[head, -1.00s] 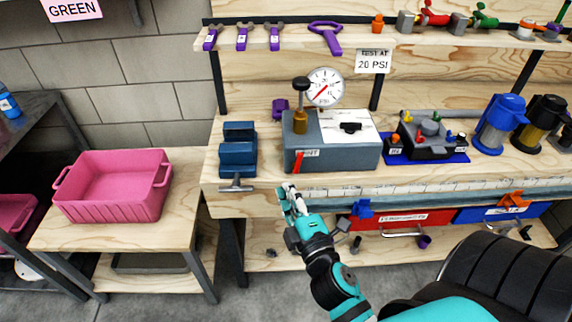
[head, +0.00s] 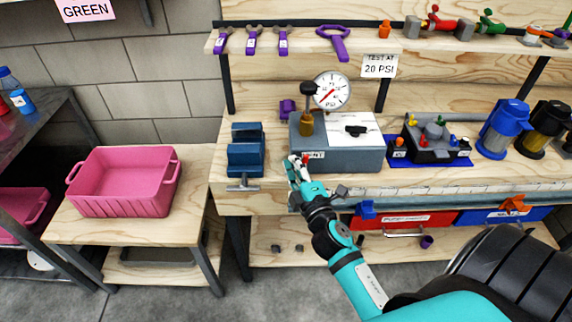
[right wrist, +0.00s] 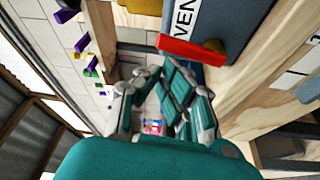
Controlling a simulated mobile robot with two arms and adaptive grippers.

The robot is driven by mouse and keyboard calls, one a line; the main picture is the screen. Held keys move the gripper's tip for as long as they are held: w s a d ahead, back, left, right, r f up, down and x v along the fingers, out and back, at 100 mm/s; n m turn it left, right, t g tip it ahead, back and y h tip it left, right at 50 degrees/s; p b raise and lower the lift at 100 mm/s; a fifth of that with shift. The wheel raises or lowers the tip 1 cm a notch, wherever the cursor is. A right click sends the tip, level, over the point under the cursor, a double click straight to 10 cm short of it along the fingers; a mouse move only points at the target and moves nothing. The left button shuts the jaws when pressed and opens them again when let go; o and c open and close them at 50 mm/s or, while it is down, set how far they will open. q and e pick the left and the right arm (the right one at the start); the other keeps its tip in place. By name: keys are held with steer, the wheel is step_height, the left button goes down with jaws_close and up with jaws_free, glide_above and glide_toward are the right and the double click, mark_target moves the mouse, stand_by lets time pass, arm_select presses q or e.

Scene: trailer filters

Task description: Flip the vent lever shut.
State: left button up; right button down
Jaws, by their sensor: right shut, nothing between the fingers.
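The red vent lever (head: 306,159) is on the front of the grey test box (head: 345,160), by the VENT label (head: 316,155). My right gripper (head: 293,163) is at the box's front left corner, shut and empty, and partly hides the lever in the head view. In the right wrist view the lever (right wrist: 188,50) shows whole, slanting from its brass-coloured pivot, just beyond and to the right of my fingertips (right wrist: 163,75). A gap seems to lie between them; I cannot tell whether they touch. My left gripper is not in view.
A blue vise (head: 245,155) stands just left of the box. A gauge (head: 332,91) and a black-knobbed pump handle (head: 308,90) rise above it. A blue mat with a small fixture (head: 433,138) lies to the right. A pink bin (head: 122,183) sits on the left side table.

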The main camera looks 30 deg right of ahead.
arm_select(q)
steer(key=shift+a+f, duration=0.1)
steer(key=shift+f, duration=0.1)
arm_select(e)
steer(key=shift+d+f, duration=0.1)
steer(key=shift+d, duration=0.15)
arm_select(q)
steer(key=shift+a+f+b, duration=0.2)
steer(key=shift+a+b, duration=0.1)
steer(key=shift+b, duration=0.1)
arm_select(e)
steer(key=shift+s+m, duration=0.1)
steer(key=shift+m, duration=0.3)
